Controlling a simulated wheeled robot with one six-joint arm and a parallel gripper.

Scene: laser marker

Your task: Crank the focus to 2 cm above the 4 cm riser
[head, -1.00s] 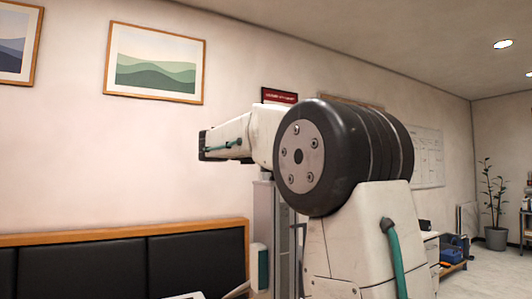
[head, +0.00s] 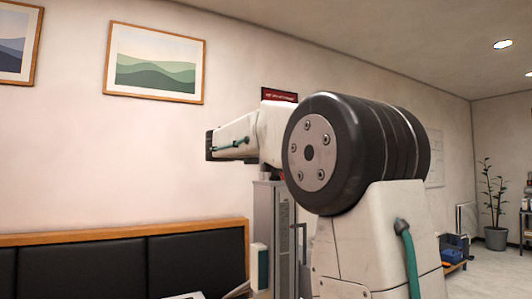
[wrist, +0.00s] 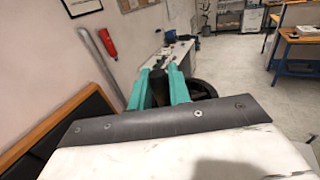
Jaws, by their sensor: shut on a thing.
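My gripper (wrist: 160,77) shows in the wrist view with two teal fingers, closed on a dark upright post-like piece, which I take to be the crank handle (wrist: 159,91). A dark round, wheel-like part (wrist: 204,88) sits just right of the fingers, partly hidden by them. The head view shows my white arm with its black joint, but not the gripper tips. The laser marker's focus height, any scale and the 4 cm riser cannot be made out in either view.
A grey upright cabinet or column (head: 266,225) stands behind my arm. A black padded bench (head: 80,268) runs along the left wall. In the wrist view, a white counter (wrist: 183,50) lies beyond the fingers, and blue-framed tables (wrist: 296,50) stand right. Open floor (wrist: 235,75) lies between.

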